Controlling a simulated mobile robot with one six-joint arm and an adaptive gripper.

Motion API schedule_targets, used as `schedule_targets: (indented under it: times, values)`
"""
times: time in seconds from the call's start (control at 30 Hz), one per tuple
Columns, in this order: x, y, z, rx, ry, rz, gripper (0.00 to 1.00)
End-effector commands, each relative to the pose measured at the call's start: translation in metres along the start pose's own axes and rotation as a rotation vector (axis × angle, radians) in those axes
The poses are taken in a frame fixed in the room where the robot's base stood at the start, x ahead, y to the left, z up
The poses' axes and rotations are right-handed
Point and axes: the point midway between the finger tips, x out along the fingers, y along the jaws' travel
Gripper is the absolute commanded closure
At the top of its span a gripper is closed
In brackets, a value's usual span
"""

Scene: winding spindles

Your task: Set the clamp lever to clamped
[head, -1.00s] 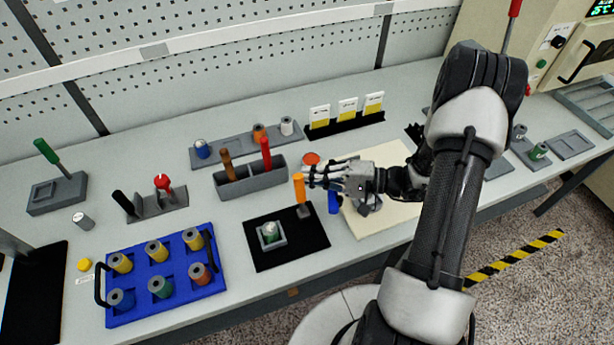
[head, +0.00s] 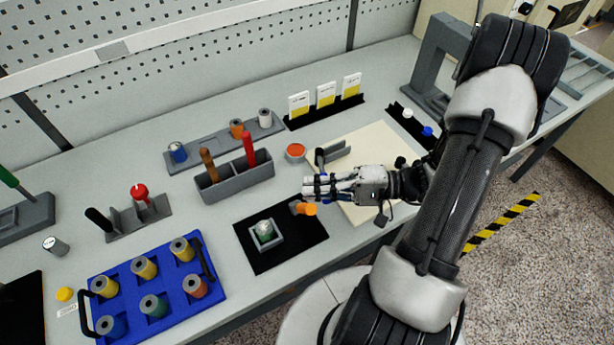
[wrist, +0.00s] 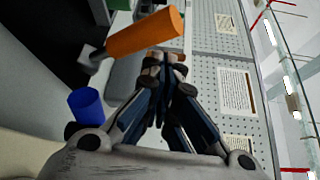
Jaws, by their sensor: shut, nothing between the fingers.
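The handle leans over to the right and looks short in the head view. My gripper (head: 308,187) is shut and empty, just behind the handle. In the wrist view the orange handle (wrist: 145,33) lies slanted just beyond my fingertips (wrist: 163,60). I cannot tell whether they touch it.
A blue cylinder (wrist: 86,108) stands close to my gripper in the wrist view. A grey bin (head: 236,181) with brown and red handles is behind left. A blue tray (head: 215,300) of spools is at front left. A cream board (head: 370,205) lies under my wrist.

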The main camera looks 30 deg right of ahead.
Motion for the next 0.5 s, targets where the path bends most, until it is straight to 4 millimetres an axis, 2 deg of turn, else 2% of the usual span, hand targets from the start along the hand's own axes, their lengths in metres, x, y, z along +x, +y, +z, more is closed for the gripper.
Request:
schedule_targets:
  times: [0.5]
  values:
    - [-0.015,0.021,0.025,0.000,0.001,0.000,1.00]
